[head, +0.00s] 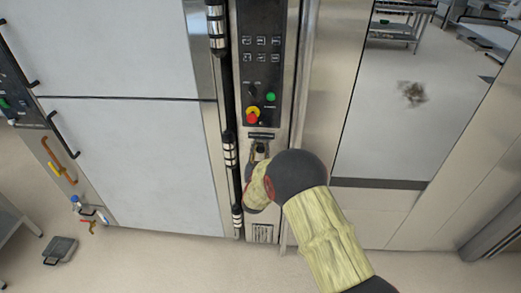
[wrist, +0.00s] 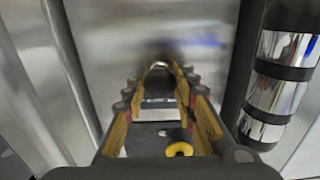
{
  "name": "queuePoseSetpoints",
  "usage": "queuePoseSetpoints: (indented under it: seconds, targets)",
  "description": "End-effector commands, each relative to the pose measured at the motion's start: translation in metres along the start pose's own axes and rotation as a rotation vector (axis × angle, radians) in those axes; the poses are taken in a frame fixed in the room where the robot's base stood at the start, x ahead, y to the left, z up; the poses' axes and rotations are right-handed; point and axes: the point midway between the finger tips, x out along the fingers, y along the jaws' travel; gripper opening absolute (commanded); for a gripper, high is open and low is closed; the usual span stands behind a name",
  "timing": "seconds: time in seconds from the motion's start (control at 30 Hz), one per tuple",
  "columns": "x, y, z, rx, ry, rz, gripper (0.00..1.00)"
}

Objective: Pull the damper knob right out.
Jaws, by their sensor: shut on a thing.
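The damper knob (head: 260,147) is a small dark knob on the steel strip just below a dark label plate (head: 261,135). My gripper (head: 259,155) reaches it from below, with a finger on each side. In the wrist view the yellow-padded fingers (wrist: 160,73) are closed around the rounded knob (wrist: 159,66). The label plate (wrist: 157,103) shows between the fingers. The knob's stem and how far it stands out from the panel cannot be made out.
Above the label are a red and yellow emergency button (head: 252,115) and a green button (head: 270,97) on the black control panel (head: 262,65). A dark vertical bar with shiny bands (head: 230,150) runs close on the left. A mirror-like door (head: 400,110) stands to the right.

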Motion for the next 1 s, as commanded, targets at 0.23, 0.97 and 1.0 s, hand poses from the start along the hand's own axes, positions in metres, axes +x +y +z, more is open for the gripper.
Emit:
queuePoseSetpoints:
  seconds: [0.23, 0.97, 1.0]
  targets:
    - [0.0, 0.0, 0.0, 0.0, 0.0, 0.0, 0.08]
    - [-0.025, -0.002, -0.001, 0.0, -0.001, -0.003, 0.0]
    - [-0.032, -0.002, 0.0, -0.001, -0.002, -0.003, 0.0]
